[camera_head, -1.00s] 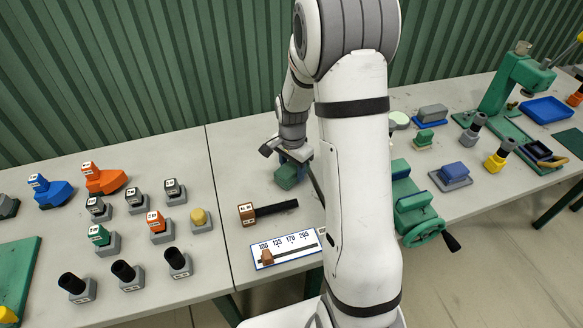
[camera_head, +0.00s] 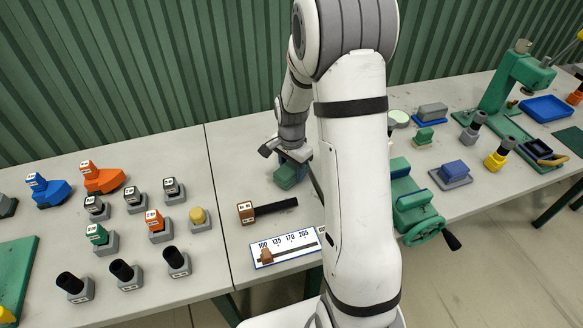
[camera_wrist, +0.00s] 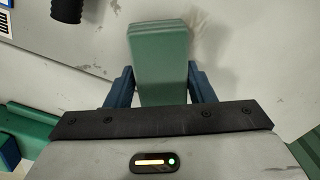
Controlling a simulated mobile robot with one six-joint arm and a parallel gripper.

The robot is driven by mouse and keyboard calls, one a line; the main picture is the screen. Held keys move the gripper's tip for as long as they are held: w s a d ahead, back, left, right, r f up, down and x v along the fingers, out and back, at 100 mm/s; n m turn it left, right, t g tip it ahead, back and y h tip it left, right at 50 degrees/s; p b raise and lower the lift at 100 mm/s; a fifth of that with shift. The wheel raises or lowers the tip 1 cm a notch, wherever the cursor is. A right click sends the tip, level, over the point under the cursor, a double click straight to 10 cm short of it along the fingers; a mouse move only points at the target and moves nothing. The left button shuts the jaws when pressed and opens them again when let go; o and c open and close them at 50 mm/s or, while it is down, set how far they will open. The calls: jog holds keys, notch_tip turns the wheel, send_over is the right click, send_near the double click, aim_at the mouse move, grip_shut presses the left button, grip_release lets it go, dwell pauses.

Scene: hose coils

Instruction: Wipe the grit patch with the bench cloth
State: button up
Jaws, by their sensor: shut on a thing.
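My gripper (camera_wrist: 160,92) is shut on a green, block-shaped bench cloth (camera_wrist: 160,55), its blue fingers on either side of it. In the head view the green cloth (camera_head: 287,176) is low over the bench, left of my white arm. I cannot tell for certain whether its underside touches the bench. A faint brownish smudge, likely the grit patch (camera_wrist: 199,20), shows on the grey bench just beyond the cloth's upper right end in the wrist view. I cannot make out the patch in the head view.
A brown block with a black handle (camera_head: 268,209) and a white scale plate (camera_head: 284,249) lie in front of the cloth. A green vise (camera_head: 410,205) stands right of my arm. Several labelled blocks (camera_head: 157,225) fill the left bench. Bench left of the cloth is clear.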

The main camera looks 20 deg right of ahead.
aim_at(276, 171)
jog(key=shift+f+b, duration=0.4)
jog(key=shift+f, duration=0.1)
dwell(0.5)
jog(key=shift+a, duration=0.1)
jog(key=shift+a, duration=2.25)
jog(key=shift+a+b, duration=0.4)
jog(key=shift+a, duration=2)
jog(key=shift+d, duration=0.1)
jog(key=shift+d, duration=2.3)
